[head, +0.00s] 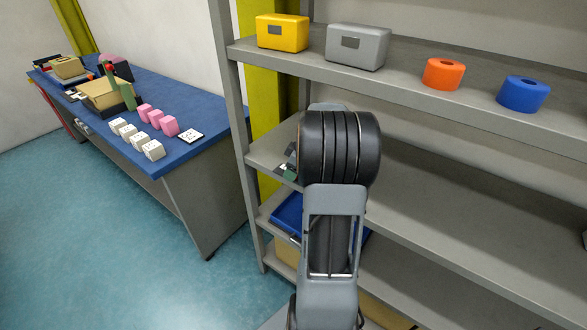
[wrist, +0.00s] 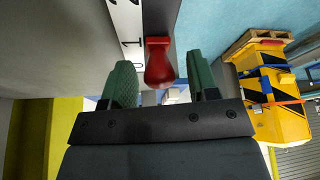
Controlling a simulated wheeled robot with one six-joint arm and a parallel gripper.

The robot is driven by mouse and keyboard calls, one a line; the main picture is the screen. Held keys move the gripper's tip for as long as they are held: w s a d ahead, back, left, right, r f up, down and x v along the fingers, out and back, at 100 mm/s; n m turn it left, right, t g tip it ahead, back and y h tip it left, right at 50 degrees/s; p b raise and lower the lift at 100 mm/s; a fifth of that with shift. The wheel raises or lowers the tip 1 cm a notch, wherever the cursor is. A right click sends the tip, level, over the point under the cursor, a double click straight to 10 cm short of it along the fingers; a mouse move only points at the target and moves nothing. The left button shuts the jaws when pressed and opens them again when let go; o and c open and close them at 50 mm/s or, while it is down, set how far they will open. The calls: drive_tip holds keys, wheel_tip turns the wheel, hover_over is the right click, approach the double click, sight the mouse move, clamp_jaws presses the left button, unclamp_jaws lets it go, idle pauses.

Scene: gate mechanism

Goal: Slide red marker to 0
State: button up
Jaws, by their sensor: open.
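The red marker (wrist: 158,62) is a red knob in the wrist view, set against a grey rail (wrist: 161,14). A white scale strip (wrist: 126,18) runs along its left side. A "1" stands just left of the marker's upper end, and a "0" is partly visible lower down. My gripper (wrist: 162,78) is open, with one green finger on each side of the marker and a gap on both sides. In the head view my arm hides the marker and the scale; only a small dark green part of my gripper (head: 290,170) shows at the shelf.
A grey shelf rack (head: 235,130) stands close around my arm. Its upper shelf holds a yellow box (head: 282,33), a grey box (head: 357,47), an orange ring (head: 443,74) and a blue ring (head: 523,94). A blue-topped bench (head: 175,155) with several small blocks stands at left.

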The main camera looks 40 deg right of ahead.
drive_tip(key=shift+c, duration=0.4)
clamp_jaws()
drive_tip(key=shift+w, duration=0.1)
